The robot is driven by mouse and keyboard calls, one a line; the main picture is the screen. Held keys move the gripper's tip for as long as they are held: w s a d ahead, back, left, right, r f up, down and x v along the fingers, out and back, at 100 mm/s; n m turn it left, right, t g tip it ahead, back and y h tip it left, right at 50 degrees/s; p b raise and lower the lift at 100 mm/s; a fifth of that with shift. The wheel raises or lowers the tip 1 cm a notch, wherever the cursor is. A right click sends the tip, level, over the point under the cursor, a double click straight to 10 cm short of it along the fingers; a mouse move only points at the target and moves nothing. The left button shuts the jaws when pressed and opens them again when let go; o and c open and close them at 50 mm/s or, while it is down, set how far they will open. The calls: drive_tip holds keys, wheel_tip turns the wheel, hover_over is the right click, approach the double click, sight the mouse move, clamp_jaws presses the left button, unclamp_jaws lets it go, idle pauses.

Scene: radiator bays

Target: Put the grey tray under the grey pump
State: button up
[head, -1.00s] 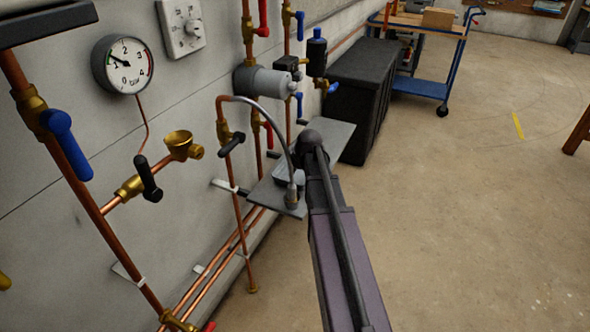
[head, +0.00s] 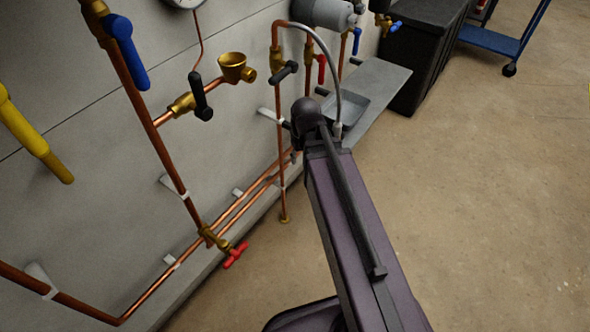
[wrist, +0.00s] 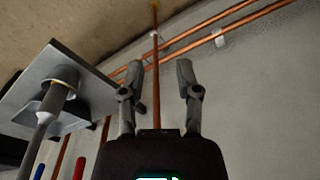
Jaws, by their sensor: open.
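The grey pump (head: 318,12) is a cylinder on the pipes at the wall, cut by the top edge of the head view. The small grey tray (head: 347,107) lies on a grey shelf (head: 385,82), below and nearer than the pump in the picture. A grey hose (head: 338,82) arches over and ends beside the tray. My gripper (wrist: 160,75) is open and empty in the wrist view, its two fingers apart with a copper pipe behind them. In the head view my arm hides most of it. The shelf also shows in the wrist view (wrist: 92,72), left of my fingers.
Copper pipes (head: 150,125) with black, red and blue valve handles run along the wall. A brass funnel (head: 233,66) sticks out from them. A black box (head: 425,50) stands past the shelf, with a blue cart (head: 490,38) behind. The floor at right is clear.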

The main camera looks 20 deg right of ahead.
drive_tip(key=shift+m+g, duration=0.4)
drive_tip(key=shift+m, duration=0.5)
drive_tip(key=s+a, duration=0.2)
drive_tip(key=s, duration=0.1)
drive_tip(key=s+a, duration=0.1)
drive_tip(key=shift+s, duration=0.35)
idle(0.9)
